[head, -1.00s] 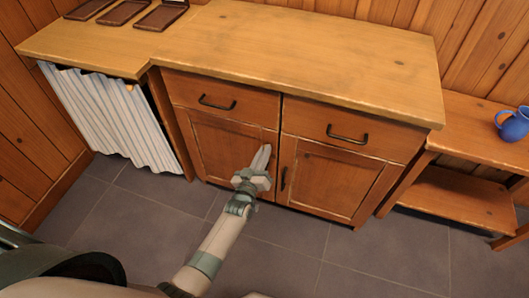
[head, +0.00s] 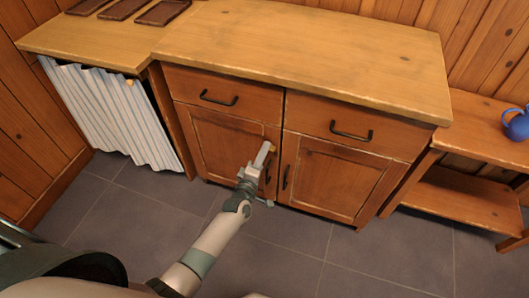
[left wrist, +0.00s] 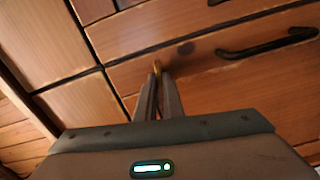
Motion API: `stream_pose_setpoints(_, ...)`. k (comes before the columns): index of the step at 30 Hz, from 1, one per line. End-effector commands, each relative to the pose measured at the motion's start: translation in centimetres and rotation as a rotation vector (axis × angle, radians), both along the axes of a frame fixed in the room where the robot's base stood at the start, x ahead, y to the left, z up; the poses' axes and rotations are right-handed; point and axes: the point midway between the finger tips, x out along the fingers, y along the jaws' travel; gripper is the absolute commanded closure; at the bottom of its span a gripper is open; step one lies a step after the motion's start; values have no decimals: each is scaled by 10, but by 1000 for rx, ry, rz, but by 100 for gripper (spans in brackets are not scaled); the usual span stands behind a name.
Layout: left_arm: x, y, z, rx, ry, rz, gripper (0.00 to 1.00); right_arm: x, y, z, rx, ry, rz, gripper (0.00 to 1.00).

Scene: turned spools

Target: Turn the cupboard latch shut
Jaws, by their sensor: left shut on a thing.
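The cupboard (head: 330,180) has two wooden doors below two drawers, and both doors look shut. The latch (head: 273,149) shows as a small brass-coloured bit at the tips of my left gripper (head: 267,150), near the upper inner corner of the left door (head: 212,145). In the left wrist view the brass latch (left wrist: 157,66) sits between the close-set fingertips of my left gripper (left wrist: 155,76). The gripper is shut on it. The fingers hide most of the latch, so I cannot tell its angle. My right gripper is not in view.
Dark bar handles sit on the doors and drawers; one handle (left wrist: 265,45) is close to the fingers. A striped curtain (head: 110,115) hangs left. A low shelf unit (head: 460,190) with a blue jug (head: 517,124) stands right. The tiled floor (head: 270,250) in front is clear.

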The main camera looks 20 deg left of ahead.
Motion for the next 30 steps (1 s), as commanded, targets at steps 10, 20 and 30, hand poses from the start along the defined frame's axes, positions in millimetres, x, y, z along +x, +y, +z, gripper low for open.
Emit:
stream_pose_setpoints(10,0,1,-3,-165,7,0,100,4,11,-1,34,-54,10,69)
stream_pose_setpoints(20,0,1,-3,-188,9,0,100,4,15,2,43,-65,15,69)
stream_pose_setpoints(30,0,1,-3,-187,7,0,74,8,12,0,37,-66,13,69)
